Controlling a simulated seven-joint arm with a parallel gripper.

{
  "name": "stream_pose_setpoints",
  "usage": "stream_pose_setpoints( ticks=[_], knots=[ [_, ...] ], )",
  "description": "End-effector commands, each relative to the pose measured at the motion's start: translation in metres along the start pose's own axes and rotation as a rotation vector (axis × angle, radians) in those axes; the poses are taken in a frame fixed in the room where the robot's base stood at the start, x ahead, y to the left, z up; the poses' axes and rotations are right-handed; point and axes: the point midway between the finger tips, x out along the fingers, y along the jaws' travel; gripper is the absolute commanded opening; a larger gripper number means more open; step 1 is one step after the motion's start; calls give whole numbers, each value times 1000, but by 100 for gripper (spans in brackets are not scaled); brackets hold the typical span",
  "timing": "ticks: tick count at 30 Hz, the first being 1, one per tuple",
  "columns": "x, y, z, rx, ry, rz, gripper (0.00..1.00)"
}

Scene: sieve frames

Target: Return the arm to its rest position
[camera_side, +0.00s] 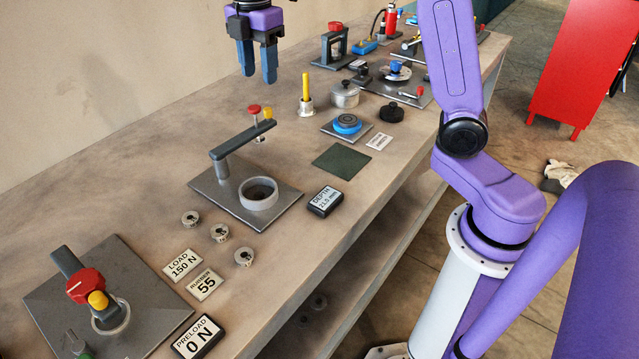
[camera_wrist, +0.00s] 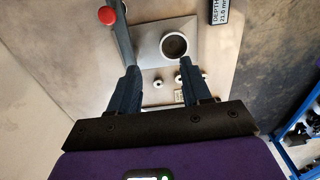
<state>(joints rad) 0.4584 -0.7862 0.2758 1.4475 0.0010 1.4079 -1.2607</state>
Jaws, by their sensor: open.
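My gripper (camera_side: 257,74) hangs in the air above the back part of the bench, at the top of the side view. Its two dark fingers point down and stand a little apart, with nothing between them. In the wrist view my gripper (camera_wrist: 163,82) is open, its fingers wide apart over the bench. Below it in the side view stands a fixture with a grey plate (camera_side: 213,189), a ring cup (camera_side: 257,193) and a dark lever arm with a red knob (camera_side: 254,109). The gripper touches nothing.
The bench (camera_side: 150,205) holds several small metal rings (camera_side: 220,233), a depth readout (camera_side: 325,201) and a second fixture with a red knob (camera_side: 85,285) at front left. A yellow-handled tool (camera_side: 306,88) and a lidded pot (camera_side: 345,94) stand farther back. A red cabinet (camera_side: 582,68) is beyond the bench.

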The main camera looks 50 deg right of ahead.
Motion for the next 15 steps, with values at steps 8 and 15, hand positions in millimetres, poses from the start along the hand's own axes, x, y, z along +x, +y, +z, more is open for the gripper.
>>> stream_pose_setpoints(
  ticks=[8,15],
  knots=[
    [23,-92,-36,137,6,3,48],
    [48,-176,-41,262,12,4,48]
  ],
)
